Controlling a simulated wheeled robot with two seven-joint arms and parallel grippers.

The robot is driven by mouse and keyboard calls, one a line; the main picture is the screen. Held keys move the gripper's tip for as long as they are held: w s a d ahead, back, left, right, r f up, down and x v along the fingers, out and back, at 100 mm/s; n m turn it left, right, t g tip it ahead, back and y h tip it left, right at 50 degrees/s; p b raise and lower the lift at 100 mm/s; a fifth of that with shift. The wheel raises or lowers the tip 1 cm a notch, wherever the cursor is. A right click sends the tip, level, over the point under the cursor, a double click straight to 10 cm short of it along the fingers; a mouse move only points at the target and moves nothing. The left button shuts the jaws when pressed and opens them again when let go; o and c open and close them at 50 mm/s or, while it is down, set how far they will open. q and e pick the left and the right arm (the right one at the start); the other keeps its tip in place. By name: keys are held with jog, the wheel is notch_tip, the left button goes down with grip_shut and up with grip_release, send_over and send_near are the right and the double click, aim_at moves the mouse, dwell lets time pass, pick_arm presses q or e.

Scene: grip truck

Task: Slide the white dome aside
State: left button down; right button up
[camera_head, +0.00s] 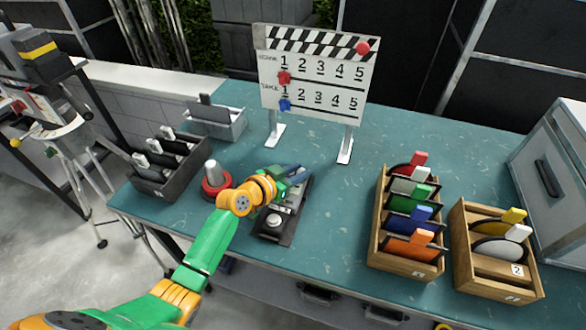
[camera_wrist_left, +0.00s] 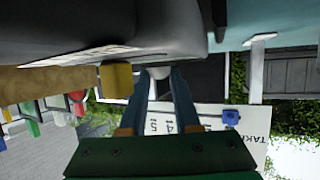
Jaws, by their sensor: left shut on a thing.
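A black panel (camera_head: 289,226) lies on the teal table, with a white dome-shaped knob (camera_head: 273,220) near its front end. My left gripper (camera_head: 300,174) reaches over the far end of this panel, beyond that knob and apart from it. In the left wrist view its two blue fingers (camera_wrist_left: 160,82) are shut on a small white rounded piece (camera_wrist_left: 159,72). Most of that piece is hidden, so I cannot tell its full shape. My right gripper is not in view.
A grey dome on a red base (camera_head: 216,182) stands left of my wrist. A dark bin (camera_head: 172,182) is further left. A clapper-style number board (camera_head: 315,75) stands behind. Wooden racks (camera_head: 405,262) with coloured-handled discs are at right. The table between panel and racks is clear.

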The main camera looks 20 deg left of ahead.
pick_arm(q)
jog(key=shift+f, duration=0.1)
jog(key=c, duration=0.7)
grip_release()
jog(key=shift+s+d, duration=0.1)
jog(key=shift+o, duration=0.2)
